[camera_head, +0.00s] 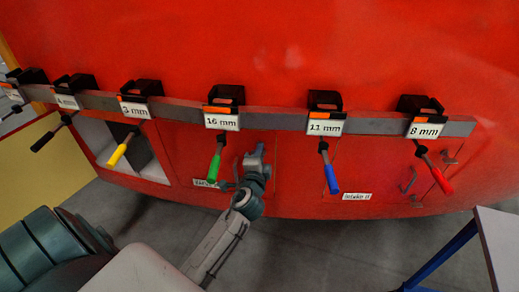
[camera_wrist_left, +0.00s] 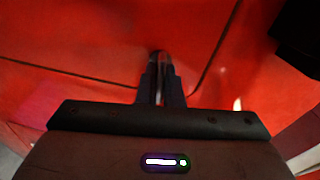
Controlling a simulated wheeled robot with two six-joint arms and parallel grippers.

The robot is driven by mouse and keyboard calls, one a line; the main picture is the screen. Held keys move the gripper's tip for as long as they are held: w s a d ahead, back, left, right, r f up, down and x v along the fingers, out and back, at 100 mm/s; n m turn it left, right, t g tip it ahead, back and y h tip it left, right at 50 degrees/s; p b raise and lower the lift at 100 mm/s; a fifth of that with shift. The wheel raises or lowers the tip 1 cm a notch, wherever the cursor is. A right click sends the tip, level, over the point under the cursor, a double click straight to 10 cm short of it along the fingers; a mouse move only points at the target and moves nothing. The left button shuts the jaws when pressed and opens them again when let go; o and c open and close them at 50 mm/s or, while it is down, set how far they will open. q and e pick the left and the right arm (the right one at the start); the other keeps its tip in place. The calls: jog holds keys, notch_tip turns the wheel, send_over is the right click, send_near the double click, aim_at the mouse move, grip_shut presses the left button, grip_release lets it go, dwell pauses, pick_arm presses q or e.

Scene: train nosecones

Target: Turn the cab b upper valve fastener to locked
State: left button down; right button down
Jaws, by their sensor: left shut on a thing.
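My left gripper (camera_head: 258,152) is up against the red panel of the train front, just right of the green-handled tool. In the left wrist view its two dark fingers (camera_wrist_left: 161,75) are shut on a small, pale, narrow piece (camera_wrist_left: 165,62), which appears to be the valve fastener. The fingers hide most of it, so I cannot read its turn. A partly covered label (camera_head: 204,183) sits left of the gripper on the panel. My right gripper is not in view.
A grey rail (camera_head: 270,120) crosses above, with several hanging tools, including the green-handled one (camera_head: 215,165) and blue-handled one (camera_head: 331,178). Small handles (camera_head: 408,181) are at the right. A table (camera_head: 500,235) stands at the lower right. An open compartment (camera_head: 115,150) is at the left.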

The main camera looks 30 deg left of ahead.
pick_arm(q)
jog(key=shift+m+p, duration=0.3)
jog(key=shift+m, duration=0.5)
jog(key=c, duration=1.6)
grip_release()
jog(key=shift+d+f, duration=0.1)
jog(key=shift+s+d+f, duration=0.1)
jog(key=shift+s, duration=0.25)
jog(key=b+v, duration=0.2)
jog(key=v, duration=0.8)
jog(key=shift+b, duration=0.4)
